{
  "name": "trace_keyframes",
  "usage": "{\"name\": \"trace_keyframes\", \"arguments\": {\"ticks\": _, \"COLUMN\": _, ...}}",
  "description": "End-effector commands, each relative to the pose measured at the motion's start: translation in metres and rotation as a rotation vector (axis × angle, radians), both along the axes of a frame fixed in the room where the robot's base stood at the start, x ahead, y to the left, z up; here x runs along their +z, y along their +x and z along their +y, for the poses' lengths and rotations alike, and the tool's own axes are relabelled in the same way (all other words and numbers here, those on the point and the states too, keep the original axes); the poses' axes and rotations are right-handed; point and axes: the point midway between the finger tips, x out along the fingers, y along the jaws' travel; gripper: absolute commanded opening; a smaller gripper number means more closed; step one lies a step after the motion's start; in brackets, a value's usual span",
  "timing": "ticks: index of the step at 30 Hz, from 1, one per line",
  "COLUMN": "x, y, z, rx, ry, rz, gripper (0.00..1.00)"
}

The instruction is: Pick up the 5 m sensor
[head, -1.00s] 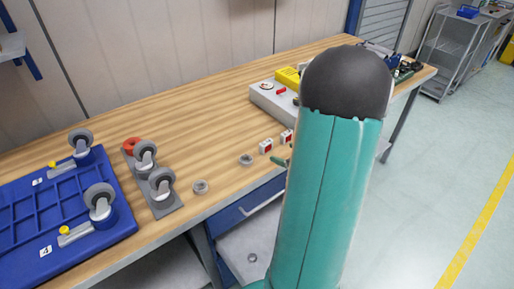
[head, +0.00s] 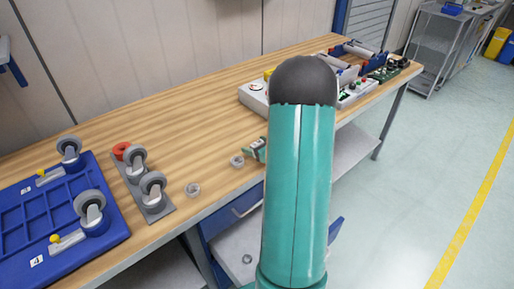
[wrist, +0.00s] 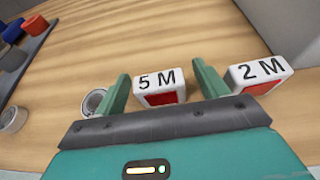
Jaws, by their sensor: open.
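The 5 m sensor (wrist: 161,86) is a small white block with a red face and "5 M" on top, upright on the wooden bench. In the wrist view my gripper (wrist: 161,70) is open, with one green finger on each side of the 5 m sensor. I cannot tell whether the fingers touch it. The similar 2 m sensor (wrist: 262,74) stands just right of the right finger. In the head view my gripper (head: 257,149) shows at the bench's front edge, partly behind my teal arm, which hides most of the sensors.
A metal ring (wrist: 94,101) lies close outside the left finger. Another ring (head: 193,190) is farther left, near a grey plate with casters (head: 150,205) and a blue tray (head: 110,238). A grey box (head: 253,98) stands behind. The mid-bench is clear.

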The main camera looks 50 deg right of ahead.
Motion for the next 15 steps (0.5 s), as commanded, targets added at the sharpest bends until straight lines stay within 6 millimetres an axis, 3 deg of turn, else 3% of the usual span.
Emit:
{"name": "trace_keyframes", "arguments": {"ticks": 3, "x": -0.006, "y": 0.0136, "z": 0.0004, "rx": 0.002, "ry": 0.0, "rz": 0.0, "gripper": 0.73}}
{"name": "trace_keyframes", "arguments": {"ticks": 10, "x": -0.0061, "y": 0.0153, "z": -0.0002, "rx": 0.0, "ry": -0.001, "rz": -0.001, "gripper": 0.73}}
{"name": "trace_keyframes", "arguments": {"ticks": 15, "x": -0.0061, "y": 0.015, "z": -0.0003, "rx": 0.0, "ry": -0.001, "rz": 0.0, "gripper": 0.39}}
